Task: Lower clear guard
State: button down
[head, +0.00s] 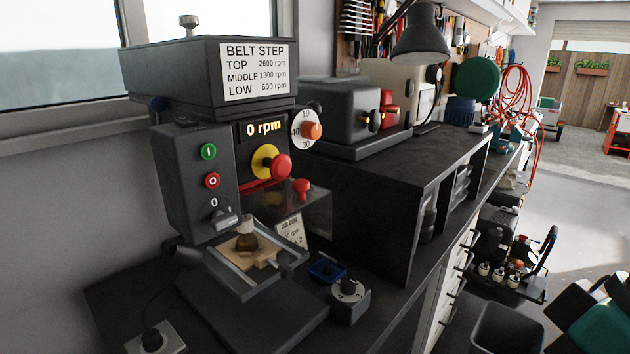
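A dark grey drill press (210,75) stands on the bench at the left, its display (263,128) reading 0 rpm. The clear guard (317,212) is a faint see-through panel at the right of the drilling area, below a red bar (258,185). A red knob (301,187) sits by its upper edge. Its exact tilt is hard to tell. A wooden workpiece (262,254) lies in the vise (240,283) below the head. A card (290,233) with small print shows beside it. My gripper is not in view.
A red mushroom button (280,167) and an orange-knobbed dial (311,130) stick out near the guard. A blue tray (326,270) and a dark block with a knob (348,298) stand right of the press. A black shelf unit (385,190) is behind.

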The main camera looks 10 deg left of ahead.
aim_at(301, 186)
jog(key=u, duration=0.2)
jog(key=k, duration=0.5)
jog(key=u, duration=0.55)
jog(key=i, duration=0.5)
jog(key=u, duration=0.05)
